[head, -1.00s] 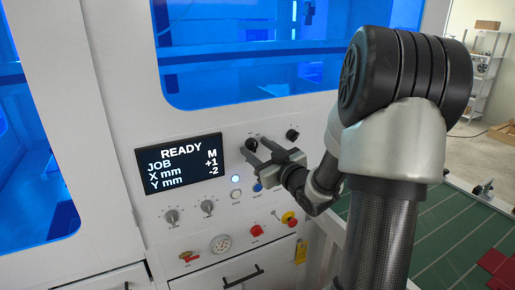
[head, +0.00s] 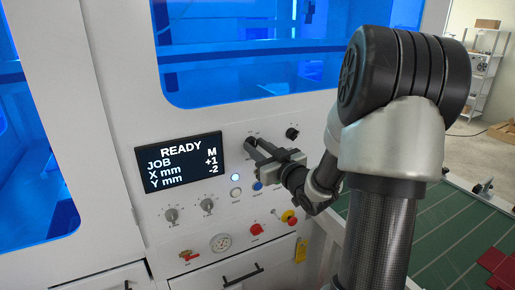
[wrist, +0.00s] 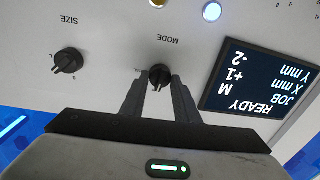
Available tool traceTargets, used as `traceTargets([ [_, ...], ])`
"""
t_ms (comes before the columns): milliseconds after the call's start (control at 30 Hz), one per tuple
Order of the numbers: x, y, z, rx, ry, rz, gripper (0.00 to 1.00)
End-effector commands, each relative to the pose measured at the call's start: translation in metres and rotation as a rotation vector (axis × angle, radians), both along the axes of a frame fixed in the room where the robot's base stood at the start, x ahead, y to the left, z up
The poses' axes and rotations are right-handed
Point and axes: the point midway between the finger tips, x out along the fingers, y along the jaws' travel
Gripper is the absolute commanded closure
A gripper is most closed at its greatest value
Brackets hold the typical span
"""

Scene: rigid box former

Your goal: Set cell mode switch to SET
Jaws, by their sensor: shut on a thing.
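The black MODE switch (wrist: 159,74) sits on the white panel and shows upside down in the wrist view, its label beside it. My gripper (wrist: 157,82) is shut on the knob, one finger on each side. In the head view my gripper (head: 256,146) reaches the panel right of the display, and its fingers hide most of the knob. The exact pointer direction and the position marks are too small or hidden to tell. The display (head: 180,162) reads READY, JOB M, X mm +1, Y mm -2.
The SIZE knob (wrist: 67,62) is near the MODE switch; it is also in the head view (head: 292,133).

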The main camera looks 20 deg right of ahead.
Motion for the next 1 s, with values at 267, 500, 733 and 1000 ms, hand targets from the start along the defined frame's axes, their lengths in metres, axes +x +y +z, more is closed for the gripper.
traceTargets([
  [267,-0.0001,0.0000,-0.0012,0.228,0.009,0.001,0.94],
  [500,0.0000,-0.0002,-0.0011,0.423,0.015,0.001,0.94],
  [733,0.0000,-0.0003,-0.0013,0.559,0.019,0.001,0.94],
  [1000,0.0000,-0.0002,-0.0016,0.638,0.022,0.001,0.94],
])
